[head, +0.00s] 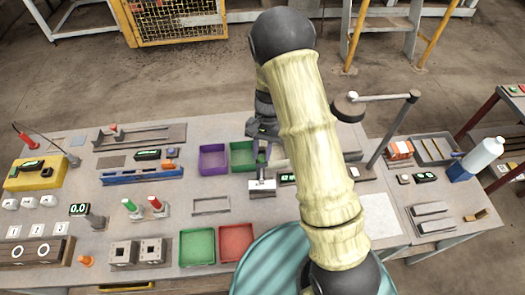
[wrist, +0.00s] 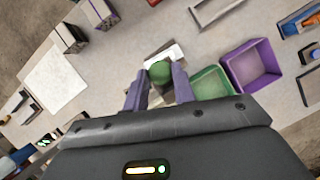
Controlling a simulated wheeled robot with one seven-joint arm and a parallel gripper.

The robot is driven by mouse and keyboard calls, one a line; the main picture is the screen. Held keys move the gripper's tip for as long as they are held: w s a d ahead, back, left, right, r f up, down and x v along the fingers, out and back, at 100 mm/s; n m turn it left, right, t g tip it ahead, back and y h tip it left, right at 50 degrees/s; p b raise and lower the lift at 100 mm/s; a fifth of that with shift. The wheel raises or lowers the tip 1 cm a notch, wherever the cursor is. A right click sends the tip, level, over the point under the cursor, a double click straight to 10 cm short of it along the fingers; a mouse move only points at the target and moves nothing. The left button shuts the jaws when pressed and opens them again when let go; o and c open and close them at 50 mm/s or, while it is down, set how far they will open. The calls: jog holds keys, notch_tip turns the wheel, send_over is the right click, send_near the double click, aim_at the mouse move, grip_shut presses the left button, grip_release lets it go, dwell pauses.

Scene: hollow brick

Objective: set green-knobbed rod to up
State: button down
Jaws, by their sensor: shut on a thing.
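The green-knobbed rod (wrist: 159,72) shows in the wrist view as a dark green knob between my two fingers. My gripper (wrist: 157,86) is shut on the knob, one purple-grey finger on each side. Below the knob is a pale, light-grey base (wrist: 176,52). In the head view my gripper (head: 264,132) is low over the table, and a small grey-and-white block (head: 262,187) stands just in front of it. The knob cannot be made out there, and the rod's angle is hard to tell.
A green tray (head: 241,163) and a purple tray (head: 213,160) lie close left of my gripper. A post with a crossbar (head: 395,130) rises at the right, beside my arm.

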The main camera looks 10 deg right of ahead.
notch_tip(320, 180, up, 6)
jog(key=p, duration=0.2)
jog(key=shift+r+p, duration=0.15)
jog(key=shift+p, duration=0.25)
jog(key=c, duration=1.1)
grip_release()
jog(key=shift+c, duration=0.2)
jog(key=b+v, duration=0.5)
jog(key=v, duration=1.2)
jog(key=shift+r, duration=0.15)
